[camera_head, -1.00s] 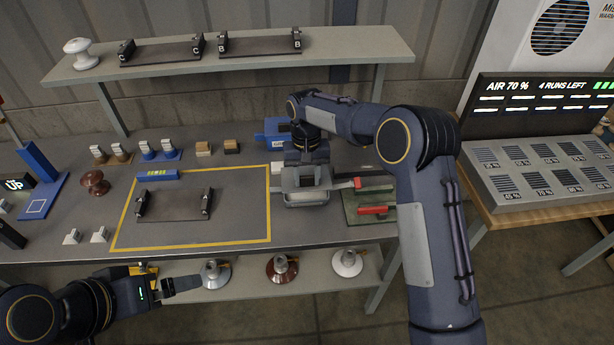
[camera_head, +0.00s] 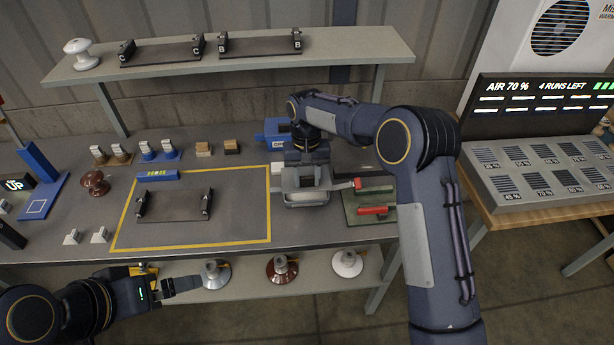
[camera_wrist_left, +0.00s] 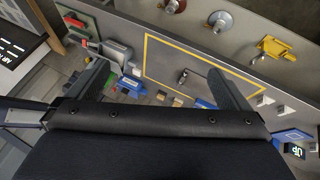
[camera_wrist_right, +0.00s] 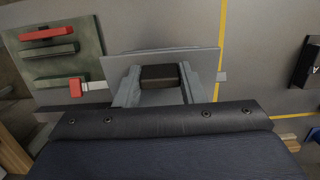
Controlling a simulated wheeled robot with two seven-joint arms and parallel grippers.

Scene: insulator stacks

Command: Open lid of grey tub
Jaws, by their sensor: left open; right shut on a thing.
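The grey tub (camera_head: 306,199) stands on the bench at the right of the yellow-outlined area; it also shows in the left wrist view (camera_wrist_left: 116,52). My right gripper (camera_head: 306,178) is above it, shut on the dark handle (camera_wrist_right: 160,78) of the flat grey lid (camera_wrist_right: 205,62). In the right wrist view the fingers (camera_wrist_right: 160,88) sit on both sides of the handle. The arm hides part of the lid, and I cannot tell how wide any gap to the tub is. My left gripper (camera_head: 182,286) is open and empty in front of the bench.
A green board with red bars (camera_head: 372,210) lies close right of the tub. A blue box (camera_head: 275,131) stands behind. A black rack (camera_head: 172,205) is inside the yellow outline (camera_head: 200,246). Several insulators (camera_head: 281,268) stand on the lower shelf. The outlined area is otherwise mostly clear.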

